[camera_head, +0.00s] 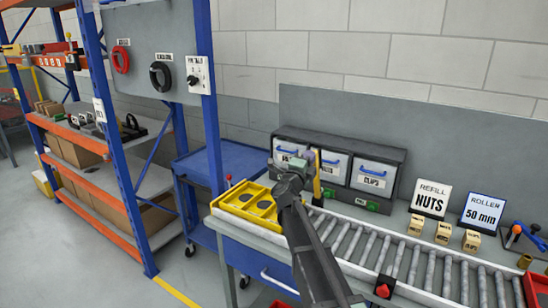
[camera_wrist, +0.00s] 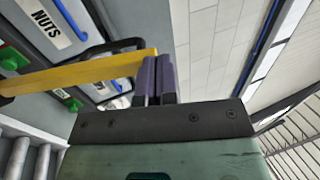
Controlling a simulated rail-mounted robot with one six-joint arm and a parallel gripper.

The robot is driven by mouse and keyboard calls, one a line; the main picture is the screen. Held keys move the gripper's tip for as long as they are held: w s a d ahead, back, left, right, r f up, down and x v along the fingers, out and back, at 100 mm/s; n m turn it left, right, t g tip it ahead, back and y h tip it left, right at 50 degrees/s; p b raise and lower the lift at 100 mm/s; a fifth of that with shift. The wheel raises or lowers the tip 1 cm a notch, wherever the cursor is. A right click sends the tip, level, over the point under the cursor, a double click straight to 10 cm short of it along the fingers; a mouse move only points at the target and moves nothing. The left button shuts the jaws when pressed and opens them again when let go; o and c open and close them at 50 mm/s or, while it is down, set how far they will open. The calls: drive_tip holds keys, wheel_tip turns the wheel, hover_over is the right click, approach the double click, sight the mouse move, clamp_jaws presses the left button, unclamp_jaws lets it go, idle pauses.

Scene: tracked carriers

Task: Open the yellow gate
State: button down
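The yellow gate (camera_head: 317,176) is a narrow upright bar with dark bands. It stands at the left part of the roller conveyor, in front of the grey bins. My gripper (camera_head: 308,156) is at the upper part of the bar, on its left side. In the wrist view the gate (camera_wrist: 75,73) runs in from the left and its end meets the fingertips. The two purple fingers of my gripper (camera_wrist: 156,72) are close together with almost no gap. I see nothing clearly held between them.
A yellow tray (camera_head: 236,196) with round recesses sits on the conveyor's left end. The rollers (camera_head: 425,268) run off to the right, with a red button (camera_head: 383,290) on the front rail. Labelled bins (camera_head: 375,176) and signs (camera_head: 431,200) stand behind. A blue cart (camera_head: 215,165) is at the left.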

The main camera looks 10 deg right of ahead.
drive_tip(key=shift+p+x, duration=0.5)
drive_tip(key=shift+x, duration=2.55)
drive_tip(key=shift+d+f, duration=0.1)
drive_tip(key=shift+f, duration=0.1)
drive_tip(key=s+a, duration=0.9)
drive_tip(key=s, duration=0.2)
drive_tip(key=w+a+f+n+t+y, duration=0.35)
drive_tip(key=a+n+y, duration=0.35)
drive_tip(key=n+y, duration=0.3)
drive_tip(key=s+a+f+n+g+y, duration=0.5)
drive_tip(key=a+f+n+y, duration=0.25)
drive_tip(key=n+y, duration=0.2)
drive_tip(key=s+f+n+g, duration=0.6)
drive_tip(key=s+f+g, duration=0.25)
drive_tip(key=s, duration=0.25)
drive_tip(key=s+d+f+g+h, duration=0.2)
drive_tip(key=s+d, duration=0.3)
drive_tip(key=s, duration=0.3)
drive_tip(key=s+d+f+g+h, duration=0.2)
drive_tip(key=s+d+g+h, duration=0.1)
drive_tip(key=s, duration=0.5)
drive_tip(key=shift+s+d+n+g+b, duration=0.4)
drive_tip(key=shift+d+g, duration=0.2)
drive_tip(key=shift+d, duration=0.25)
